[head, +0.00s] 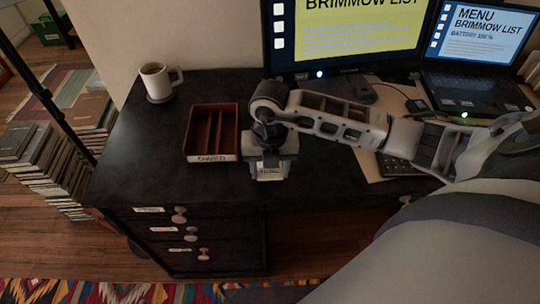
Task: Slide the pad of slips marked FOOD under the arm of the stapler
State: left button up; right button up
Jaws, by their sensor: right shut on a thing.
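My right gripper (269,155) reaches in from the right and points down over the dark desk, near its front edge. It is shut on a small pale pad of slips (270,174). The pad's front carries small dark lettering that looks like FOOD, though it is hard to read. The gripper hides the pad's upper part. I cannot make out the stapler for certain; my right arm covers part of the desk behind. My left gripper is not in view.
A white mug (156,80) stands at the back left. A monitor (345,35) and a laptop (478,50) stand behind my arm. The desk's left front is clear.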

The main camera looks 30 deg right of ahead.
jog(key=shift+f, duration=0.45)
jog(key=shift+w+d+r, duration=0.15)
jog(key=shift+w, duration=0.15)
jog(key=shift+w+d+b, duration=0.45)
jog(key=shift+w, duration=0.25)
jog(key=shift+w+d+b, duration=0.4)
jog(key=shift+w+b, duration=0.05)
jog(key=shift+w, duration=0.2)
jog(key=shift+w+d+b, duration=0.45)
jog(key=shift+w, duration=0.25)
jog(key=o, duration=1)
jog(key=shift+o, duration=0.2)
